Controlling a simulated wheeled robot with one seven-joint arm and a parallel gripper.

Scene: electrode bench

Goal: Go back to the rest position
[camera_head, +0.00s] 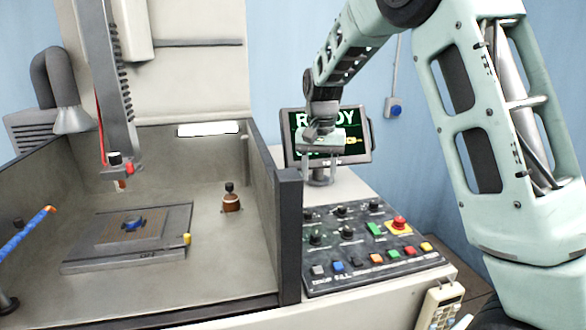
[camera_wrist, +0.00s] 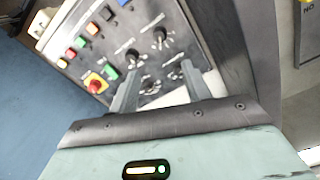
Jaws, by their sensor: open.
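My gripper (camera_head: 320,176) hangs in front of the monitor (camera_head: 364,128), above the back of the control panel (camera_head: 330,268). Its fingers point down. In the wrist view my gripper (camera_wrist: 160,84) shows two grey fingers spread apart with nothing between them. The control panel (camera_wrist: 190,35) lies beyond the fingers in that view, with black knobs and coloured buttons. The gripper looks apart from the panel, though the exact gap cannot be told. The monitor shows green letters, partly hidden by my wrist.
A red stop button (camera_head: 399,223) stands up on the panel. A dark-edged wall (camera_head: 288,235) separates the panel from the machine basin on the left. The basin holds a flat plate (camera_head: 95,258) and a brown-and-black knob (camera_head: 231,199). A handheld keypad (camera_head: 440,305) hangs at front right.

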